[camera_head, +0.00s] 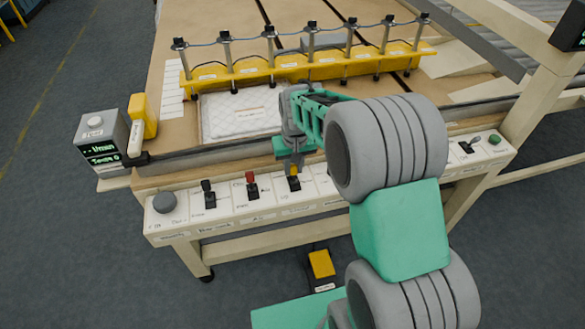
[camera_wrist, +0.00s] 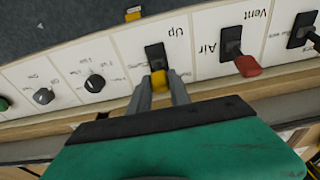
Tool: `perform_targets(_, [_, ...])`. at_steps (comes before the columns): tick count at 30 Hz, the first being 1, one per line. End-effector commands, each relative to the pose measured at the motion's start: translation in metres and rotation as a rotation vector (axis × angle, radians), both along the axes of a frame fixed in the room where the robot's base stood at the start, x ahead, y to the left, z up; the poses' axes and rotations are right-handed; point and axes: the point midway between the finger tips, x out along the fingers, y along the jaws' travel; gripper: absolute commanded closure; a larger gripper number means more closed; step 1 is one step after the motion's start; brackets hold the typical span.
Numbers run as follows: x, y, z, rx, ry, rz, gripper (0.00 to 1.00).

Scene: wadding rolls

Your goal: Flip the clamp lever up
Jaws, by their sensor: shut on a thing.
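The clamp lever, taken to be the yellow-tipped one (camera_wrist: 158,76), stands in a black slot plate beside the upside-down label "Up" in the wrist view. In the head view its black base (camera_head: 294,184) shows on the white control panel, just below my gripper (camera_head: 293,164). My gripper (camera_wrist: 159,88) is shut on the yellow tip, with one grey finger on each side. The tip leans from its slot toward the machine side of the panel. The fingers partly hide it.
The panel (camera_head: 225,208) also carries a red-tipped lever (camera_head: 251,178), a black lever (camera_head: 208,186), a grey knob (camera_head: 164,203) and a green button (camera_head: 494,139). A yellow clamp bar (camera_head: 230,73) with several posts stands behind, over white wadding (camera_head: 232,118). A yellow pedal (camera_head: 321,264) is on the floor.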

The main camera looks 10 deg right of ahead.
Motion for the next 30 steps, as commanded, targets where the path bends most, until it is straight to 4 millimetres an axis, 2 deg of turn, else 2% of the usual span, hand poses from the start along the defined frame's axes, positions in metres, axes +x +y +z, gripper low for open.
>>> perform_targets(18, [-0.027,0.0,-0.008,0.0,-0.451,0.0,1.0])
perform_targets(30, [-0.034,0.0,-0.005,0.0,-0.555,0.0,1.0])
